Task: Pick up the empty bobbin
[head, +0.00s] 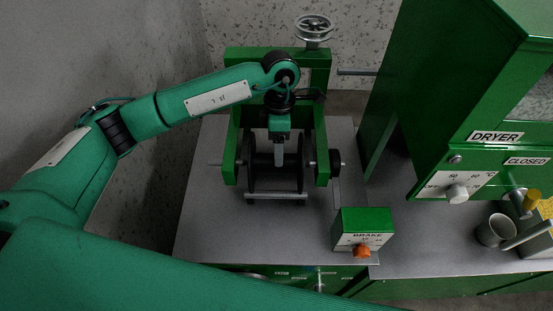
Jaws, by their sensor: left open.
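A dark bobbin (256,178) with two flanges sits on a horizontal shaft in the green stand (231,160) on the grey bench top. Its core looks dark, and I cannot make out any cable on it. My left gripper (279,160) points down over the middle of the bobbin, between its flanges, with its jaws open. The fingers overlap the bobbin in the view, and I cannot tell whether they touch it. The gripper hides part of the bobbin's core. My right gripper is not in view.
A green brake box (364,220) with an orange knob (361,251) stands in front right of the stand. A handwheel (313,27) tops the stand. The green dryer (470,90) fills the right, with a grey cup (494,231) beside it. The bench left of the stand is clear.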

